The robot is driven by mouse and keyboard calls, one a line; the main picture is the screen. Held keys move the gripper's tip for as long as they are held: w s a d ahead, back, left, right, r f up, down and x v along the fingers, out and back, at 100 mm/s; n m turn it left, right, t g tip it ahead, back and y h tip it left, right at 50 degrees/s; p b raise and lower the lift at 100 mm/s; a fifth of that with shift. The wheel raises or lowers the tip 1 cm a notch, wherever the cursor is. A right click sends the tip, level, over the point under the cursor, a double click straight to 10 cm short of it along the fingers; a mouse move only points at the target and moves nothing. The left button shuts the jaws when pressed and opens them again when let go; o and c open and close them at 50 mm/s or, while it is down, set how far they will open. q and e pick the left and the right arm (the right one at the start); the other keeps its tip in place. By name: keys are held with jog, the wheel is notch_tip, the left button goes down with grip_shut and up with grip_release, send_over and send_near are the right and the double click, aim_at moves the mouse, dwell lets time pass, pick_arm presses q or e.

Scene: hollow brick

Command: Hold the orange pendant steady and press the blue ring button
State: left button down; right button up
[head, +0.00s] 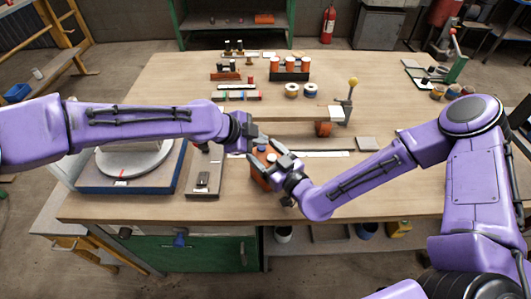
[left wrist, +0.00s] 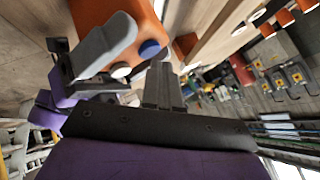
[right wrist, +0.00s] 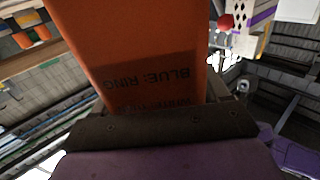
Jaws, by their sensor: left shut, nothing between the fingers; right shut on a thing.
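The orange pendant (head: 261,178) stands over the near middle of the table, gripped by my right gripper (head: 284,166). In the right wrist view the pendant (right wrist: 135,50) fills the middle, with upside-down lettering "BLUE: RING". In the left wrist view, a grey finger of my right gripper lies across the pendant (left wrist: 98,12). A blue button (left wrist: 149,49) and a white button (left wrist: 121,71) show on it. My left gripper (left wrist: 163,72) is shut and empty, its tips close to the blue button; whether they touch it I cannot tell. The ring marking is not visible.
A turntable on a blue base (head: 125,188) and a grey board with a switch (head: 205,180) lie left of the pendant. Orange cylinders in a rack (head: 290,75) and spools stand farther back.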

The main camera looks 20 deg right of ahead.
aim_at(259, 149)
pick_arm(q)
jog(key=shift+f, duration=0.1)
jog(key=shift+f, duration=0.3)
jog(key=shift+r, duration=0.45)
jog(key=shift+r, duration=3)
pick_arm(e)
jog(key=o, duration=1.3)
jog(key=shift+o, duration=0.2)
jog(key=v, duration=0.7)
jog(key=shift+s+d, duration=0.15)
jog(key=shift+s, duration=0.15)
